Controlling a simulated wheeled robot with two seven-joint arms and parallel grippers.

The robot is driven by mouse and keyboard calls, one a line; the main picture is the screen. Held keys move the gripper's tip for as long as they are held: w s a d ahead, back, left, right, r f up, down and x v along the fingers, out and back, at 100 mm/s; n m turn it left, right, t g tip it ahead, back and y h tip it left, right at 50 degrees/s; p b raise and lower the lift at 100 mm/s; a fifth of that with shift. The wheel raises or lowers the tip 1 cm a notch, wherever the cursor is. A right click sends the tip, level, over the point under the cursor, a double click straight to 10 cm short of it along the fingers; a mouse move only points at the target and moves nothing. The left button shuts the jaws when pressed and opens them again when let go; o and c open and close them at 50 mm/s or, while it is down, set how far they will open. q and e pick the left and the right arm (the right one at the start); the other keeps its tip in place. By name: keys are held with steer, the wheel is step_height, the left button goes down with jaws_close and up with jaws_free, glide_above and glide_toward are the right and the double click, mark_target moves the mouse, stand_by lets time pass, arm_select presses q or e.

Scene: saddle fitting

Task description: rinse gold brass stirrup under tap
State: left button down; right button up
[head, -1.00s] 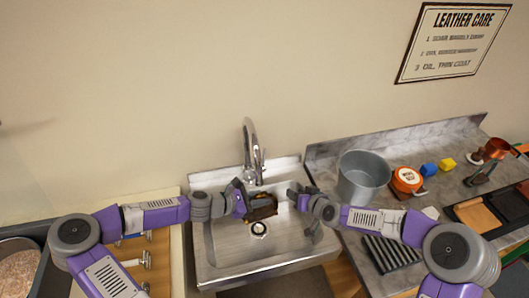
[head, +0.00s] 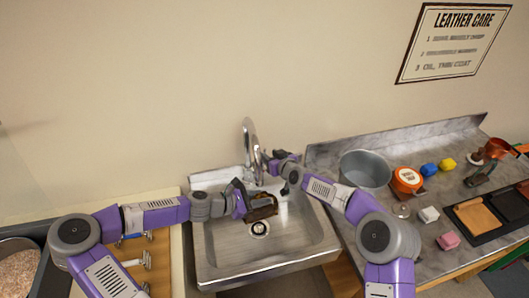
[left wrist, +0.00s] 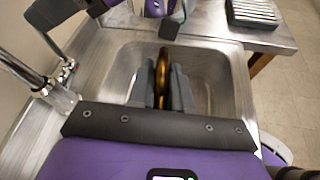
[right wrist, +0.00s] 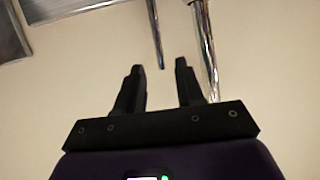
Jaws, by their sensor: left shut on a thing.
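The gold brass stirrup (head: 262,208) is over the sink (head: 284,262), near the drain. My left gripper (head: 246,204) is shut on it; the left wrist view shows the gold stirrup (left wrist: 162,72) edge-on between the two fingers. The chrome tap (head: 247,140) rises from the sink's back rim, its spout curving over the basin. My right gripper (head: 270,160) is close to the right side of the tap. In the right wrist view its fingers (right wrist: 160,75) are apart and empty, with chrome tap parts (right wrist: 204,45) just beyond. I cannot tell whether water is running.
The front half of the basin is clear.

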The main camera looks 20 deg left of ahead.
mark_target(265, 152)
steer(key=shift+x, duration=2.75)
jaws_close()
